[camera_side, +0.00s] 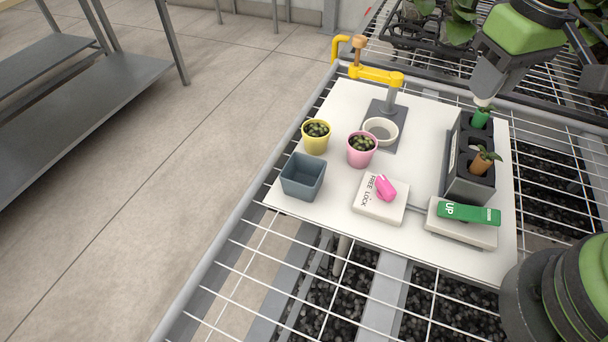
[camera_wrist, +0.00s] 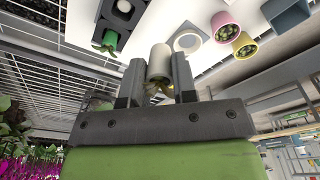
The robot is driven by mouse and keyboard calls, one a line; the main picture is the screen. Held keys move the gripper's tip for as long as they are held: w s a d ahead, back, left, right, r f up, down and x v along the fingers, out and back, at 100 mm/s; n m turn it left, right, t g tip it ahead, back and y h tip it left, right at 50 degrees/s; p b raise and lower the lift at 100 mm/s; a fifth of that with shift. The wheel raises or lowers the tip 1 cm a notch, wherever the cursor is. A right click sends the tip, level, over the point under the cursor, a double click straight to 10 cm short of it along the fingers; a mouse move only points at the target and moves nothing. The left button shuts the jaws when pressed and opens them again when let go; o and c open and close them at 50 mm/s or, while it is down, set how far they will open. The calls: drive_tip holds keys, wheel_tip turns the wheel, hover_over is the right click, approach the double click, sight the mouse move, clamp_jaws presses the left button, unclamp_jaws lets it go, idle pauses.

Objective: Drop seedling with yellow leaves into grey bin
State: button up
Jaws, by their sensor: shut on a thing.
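My gripper (camera_side: 484,97) is above the far end of the dark seedling rack (camera_side: 462,185). In the wrist view my gripper (camera_wrist: 158,85) is shut on a pale plug (camera_wrist: 159,62), with yellow leaves (camera_wrist: 160,92) showing between the jaws. In the side view only a small pale end of this seedling shows below the jaws. The grey bin (camera_side: 302,178) stands empty at the left of the white board, well away from the gripper. It also shows at the top right of the wrist view (camera_wrist: 288,16).
The rack holds a green plug (camera_side: 481,117) and a brown plug (camera_side: 482,162). A yellow pot (camera_side: 316,144), a pink pot (camera_side: 361,151) and a yellow-armed stand (camera_side: 376,75) are near the bin. A pink-knobbed block (camera_side: 366,207) and green UP rocker (camera_side: 468,213) sit in front.

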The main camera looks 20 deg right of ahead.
drive_tip(key=w+a+f, duration=0.2)
drive_tip(key=a+f, duration=0.1)
drive_tip(key=a, duration=0.4)
drive_tip(key=w+a+f, duration=0.2)
drive_tip(key=w+a, duration=0.1)
drive_tip(key=a, duration=0.5)
drive_tip(key=w+a+f, duration=0.2)
drive_tip(key=a+f, duration=0.1)
drive_tip(key=a, duration=0.4)
drive_tip(key=shift+w+a+f, duration=0.1)
drive_tip(key=shift+f, duration=2.35)
drive_tip(key=o, duration=1)
drive_tip(key=r, duration=0.6)
drive_tip(key=s+r, duration=0.1)
drive_tip(key=r, duration=0.3)
drive_tip(key=shift+s, duration=0.1)
